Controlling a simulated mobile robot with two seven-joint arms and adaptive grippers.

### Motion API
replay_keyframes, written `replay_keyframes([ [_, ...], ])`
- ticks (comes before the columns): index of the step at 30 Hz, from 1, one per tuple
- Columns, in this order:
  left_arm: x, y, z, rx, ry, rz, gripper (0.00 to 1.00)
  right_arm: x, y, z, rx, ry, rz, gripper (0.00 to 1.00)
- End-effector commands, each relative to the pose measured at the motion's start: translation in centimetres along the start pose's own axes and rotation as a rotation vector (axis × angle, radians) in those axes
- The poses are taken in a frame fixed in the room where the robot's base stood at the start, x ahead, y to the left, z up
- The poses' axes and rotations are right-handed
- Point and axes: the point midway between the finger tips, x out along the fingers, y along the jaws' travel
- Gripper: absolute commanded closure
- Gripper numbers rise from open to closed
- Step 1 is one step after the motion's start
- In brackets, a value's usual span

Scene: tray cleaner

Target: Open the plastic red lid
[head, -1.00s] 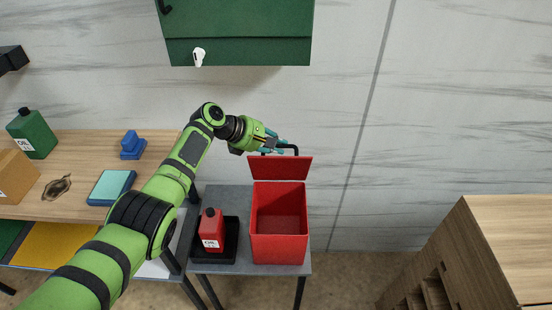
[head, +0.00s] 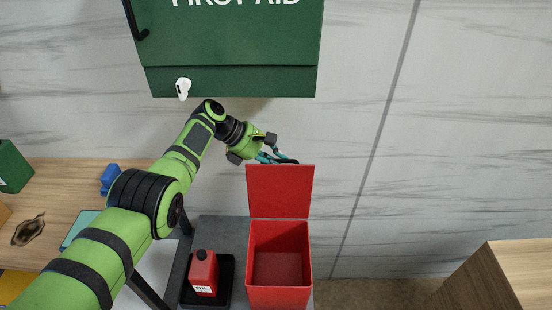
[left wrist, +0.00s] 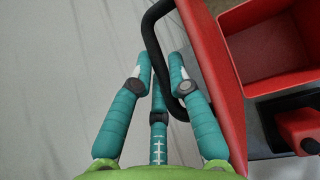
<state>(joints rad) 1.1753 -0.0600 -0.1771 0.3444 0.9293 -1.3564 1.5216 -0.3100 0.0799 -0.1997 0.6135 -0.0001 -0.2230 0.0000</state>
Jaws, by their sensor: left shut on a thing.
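The red lid (head: 280,190) stands raised, nearly upright, at the back edge of the open red box (head: 279,295). In the left wrist view the lid (left wrist: 222,85) shows from its side, with a black handle (left wrist: 152,40) on it. My left gripper (head: 284,159) is at the lid's top edge, behind it; in the left wrist view its teal fingers (left wrist: 163,90) are shut around the handle. The box's inside (left wrist: 270,45) shows and looks empty. My right gripper is out of view.
A red oil can (head: 204,272) stands in a black tray (head: 224,290) left of the box. A green first aid cabinet (head: 232,50) hangs on the wall above my arm. A wooden table (head: 62,190) is at left, a wooden cabinet (head: 510,268) at right.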

Motion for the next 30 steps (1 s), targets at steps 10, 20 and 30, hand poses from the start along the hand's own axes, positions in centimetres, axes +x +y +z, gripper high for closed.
replay_keyframes([
  [10,0.3,-0.4,-0.5,-0.002,0.009,-0.01,0.7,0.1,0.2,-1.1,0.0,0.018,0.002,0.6],
  [20,0.1,-0.1,-0.3,-0.001,0.005,-0.004,0.7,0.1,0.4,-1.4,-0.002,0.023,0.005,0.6],
  [30,-2.3,-0.1,-0.5,0.0,0.005,-0.004,0.7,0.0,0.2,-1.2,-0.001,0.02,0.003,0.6],
])
